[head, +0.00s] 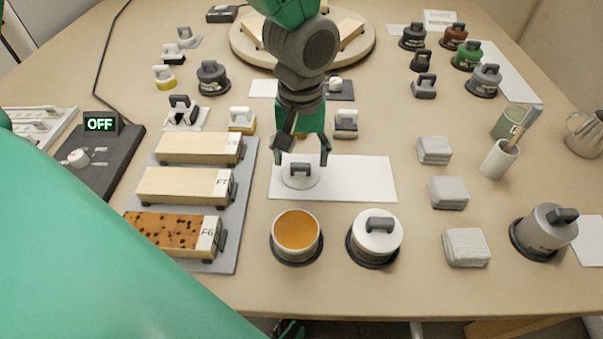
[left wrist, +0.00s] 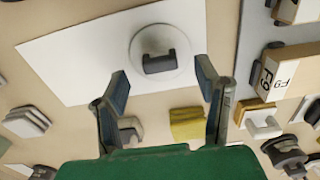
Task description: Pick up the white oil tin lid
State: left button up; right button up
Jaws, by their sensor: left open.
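The white oil tin lid (head: 297,182) is a round white disc with a dark grey handle. It lies flat on a white sheet (head: 360,178) and also shows in the left wrist view (left wrist: 144,69). My left gripper (head: 302,157) is open, its two fingers pointing down on either side above the lid's handle. In the left wrist view my left gripper's fingers (left wrist: 167,92) are apart with nothing between them, and the lid is just beyond the tips. An open white tin (head: 297,230) with orange oil stands in front of the sheet.
A similar white tin (head: 378,236) with its lid on stands right of the open tin. A grey tray (head: 247,165) with wooden blocks lies to the left. Several grey blocks (head: 449,193) stand to the right. The sheet's right half is clear.

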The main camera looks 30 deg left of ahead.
aim_at(301, 164)
pick_arm(q)
notch_tip(301, 164, down, 3)
jog(key=shift+f+b, duration=0.1)
jog(key=shift+b, duration=0.3)
jog(key=shift+s, duration=0.1)
jog(key=shift+c, duration=0.5)
jog(key=c, duration=0.8)
